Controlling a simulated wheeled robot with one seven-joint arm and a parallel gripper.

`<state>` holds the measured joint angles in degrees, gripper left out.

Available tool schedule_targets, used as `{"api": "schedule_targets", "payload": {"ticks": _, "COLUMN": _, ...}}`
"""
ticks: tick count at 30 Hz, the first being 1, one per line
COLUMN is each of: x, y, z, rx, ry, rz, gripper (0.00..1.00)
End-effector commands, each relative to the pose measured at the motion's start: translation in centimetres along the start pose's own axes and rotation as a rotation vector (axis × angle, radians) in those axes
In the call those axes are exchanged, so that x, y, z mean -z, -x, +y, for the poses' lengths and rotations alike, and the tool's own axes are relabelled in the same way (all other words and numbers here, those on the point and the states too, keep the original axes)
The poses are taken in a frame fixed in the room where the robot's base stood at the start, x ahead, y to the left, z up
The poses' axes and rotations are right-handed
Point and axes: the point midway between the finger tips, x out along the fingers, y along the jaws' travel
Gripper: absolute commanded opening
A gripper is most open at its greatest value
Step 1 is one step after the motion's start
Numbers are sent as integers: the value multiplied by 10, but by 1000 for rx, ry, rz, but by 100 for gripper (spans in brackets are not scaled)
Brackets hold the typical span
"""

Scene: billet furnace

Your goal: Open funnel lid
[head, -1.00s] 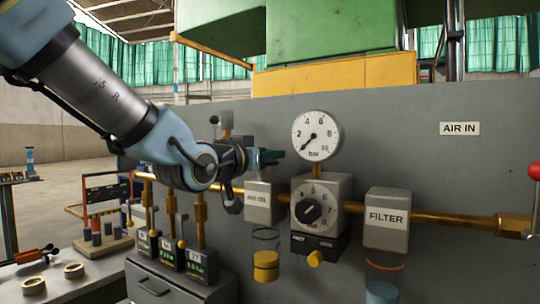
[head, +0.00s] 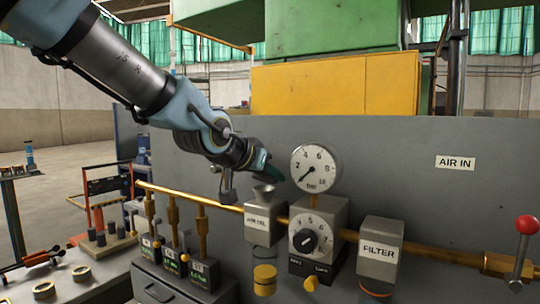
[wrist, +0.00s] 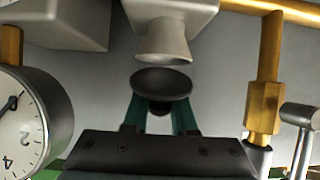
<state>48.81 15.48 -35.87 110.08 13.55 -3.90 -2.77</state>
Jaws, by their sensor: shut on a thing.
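A small grey metal funnel (head: 263,191) stands on top of the AIR OIL block (head: 262,222). In the wrist view the funnel (wrist: 177,40) shows its flared mouth toward my gripper. My gripper (wrist: 160,110) is shut with its green fingers on the knob under a dark round lid (wrist: 162,82). The lid faces the funnel mouth, and a narrow gap shows between them in that view. In the head view my gripper (head: 261,163) is just above the funnel; the lid is too dark and small there to make out clearly.
A pressure gauge (head: 315,168) stands close to the right of my gripper, above a regulator dial. The FILTER block (head: 379,250) and a red-knobbed lever (head: 526,228) are further right. A brass pipe (head: 443,253) runs along the grey panel.

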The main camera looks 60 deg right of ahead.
Motion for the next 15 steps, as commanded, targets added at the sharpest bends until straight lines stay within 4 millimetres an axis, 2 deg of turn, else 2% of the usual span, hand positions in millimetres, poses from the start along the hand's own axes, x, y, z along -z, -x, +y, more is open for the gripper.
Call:
{"api": "schedule_targets", "payload": {"ticks": 1, "x": 10, "y": 2, "z": 2, "rx": -3, "ry": 0, "rz": -41, "gripper": 0}}
{"api": "schedule_targets", "payload": {"ticks": 15, "x": 9, "y": -9, "z": 2, "rx": -2, "ry": 0, "rz": -468, "gripper": 0}}
